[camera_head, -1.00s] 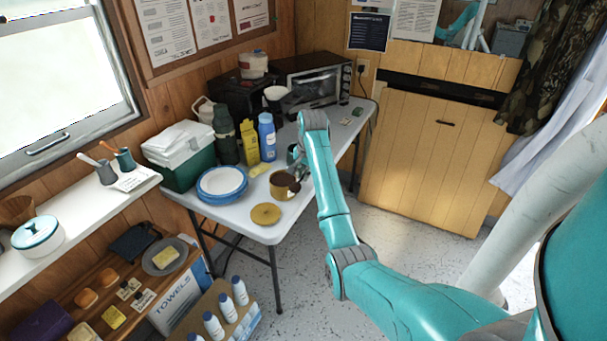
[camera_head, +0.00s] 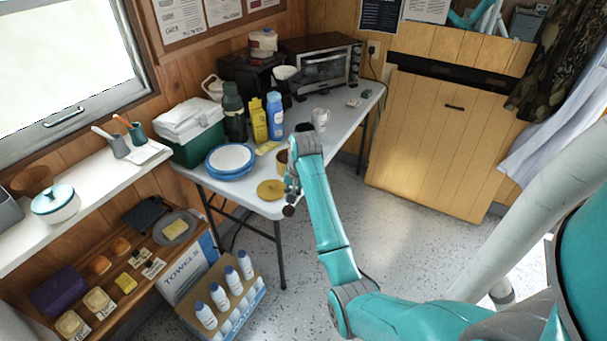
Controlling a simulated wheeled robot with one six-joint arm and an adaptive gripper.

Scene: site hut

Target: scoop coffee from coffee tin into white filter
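The brown-gold coffee tin (camera_head: 282,160) stands on the white folding table, largely hidden behind my gripper. Its round gold lid (camera_head: 271,190) lies flat on the table in front of it. My gripper (camera_head: 291,194) is at the table's front right edge, just in front of the tin and right of the lid. It appears shut on a small scoop, whose dark round bowl (camera_head: 288,211) hangs below the fingers. Whether the bowl holds coffee is too small to tell. The white cone filter (camera_head: 286,73) sits upright on a dark holder at the back of the table.
A blue bottle (camera_head: 275,115), a yellow pack (camera_head: 258,120) and a dark green flask (camera_head: 234,112) stand between tin and filter. A white mug (camera_head: 320,119) is behind my wrist. Blue-rimmed plates (camera_head: 230,159) lie left. A toaster oven (camera_head: 325,68) stands at the back.

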